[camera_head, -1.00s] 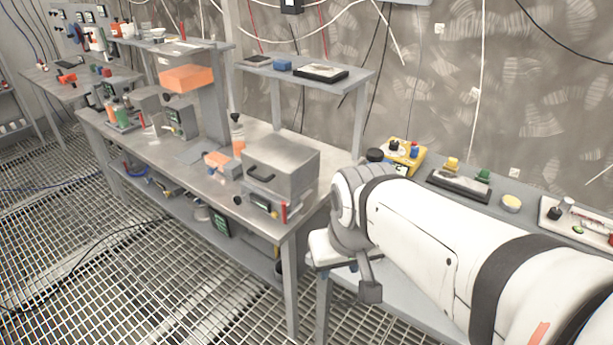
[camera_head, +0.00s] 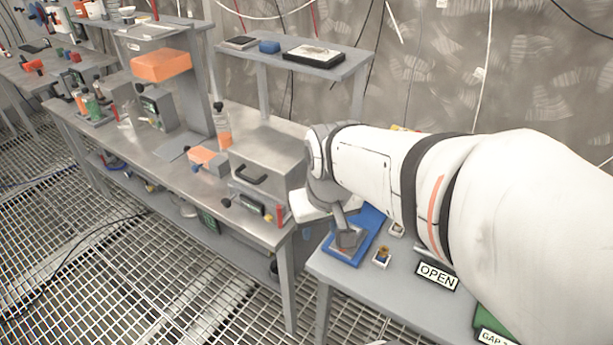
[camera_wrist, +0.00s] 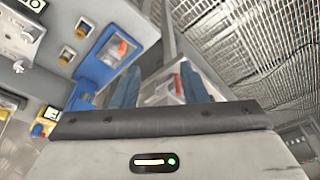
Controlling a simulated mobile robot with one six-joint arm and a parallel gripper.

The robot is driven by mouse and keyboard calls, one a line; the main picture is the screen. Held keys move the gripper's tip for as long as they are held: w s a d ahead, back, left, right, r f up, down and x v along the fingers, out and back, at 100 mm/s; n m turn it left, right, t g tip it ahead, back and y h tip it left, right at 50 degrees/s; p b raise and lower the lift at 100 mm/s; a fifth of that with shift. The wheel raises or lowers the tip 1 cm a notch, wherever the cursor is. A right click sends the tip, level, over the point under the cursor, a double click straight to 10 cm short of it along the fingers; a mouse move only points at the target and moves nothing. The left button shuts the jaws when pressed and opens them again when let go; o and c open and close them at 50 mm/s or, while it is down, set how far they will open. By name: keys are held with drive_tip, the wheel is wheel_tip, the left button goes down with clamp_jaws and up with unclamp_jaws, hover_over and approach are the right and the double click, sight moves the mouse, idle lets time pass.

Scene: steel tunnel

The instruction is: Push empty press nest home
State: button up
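A blue fixture (camera_head: 371,222) stands on the grey bench at the right in the head view, partly hidden behind my wrist. It also shows in the wrist view (camera_wrist: 145,30), up and left of my fingers, with a pale recess and an orange-red patch. I cannot tell which part is the press nest, or whether it is empty. My gripper (camera_wrist: 160,87) shows two blue fingers spread apart, with no object clearly held between them. A pale thing with a red mark shows past the fingers, apparently beyond them. In the head view the fingertips are hard to make out.
Small blocks with brass-coloured tops (camera_head: 381,257) sit beside the fixture, with an OPEN sign (camera_head: 437,275) nearer. A steel box (camera_head: 268,160) with a handle stands on the left bench (camera_head: 150,165). A raised shelf (camera_head: 300,62) is behind. Grating floor fills the lower left.

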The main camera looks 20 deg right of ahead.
drive_tip(key=w+d+f+g, duration=0.1)
drive_tip(key=w+d+f, duration=0.2)
drive_tip(key=f, duration=0.1)
drive_tip(key=w+d+f, duration=0.3)
drive_tip(key=d+f, duration=0.1)
drive_tip(key=f, duration=0.1)
drive_tip(key=w+d+f+m+g, duration=0.1)
drive_tip(key=w+d+f, duration=0.2)
drive_tip(key=f, duration=0.1)
drive_tip(key=shift+w+d+f+g, duration=0.2)
drive_tip(key=shift+w+f+g, duration=0.1)
drive_tip(key=shift+f, duration=4.05)
drive_tip(key=shift+c, duration=0.2)
clamp_jaws()
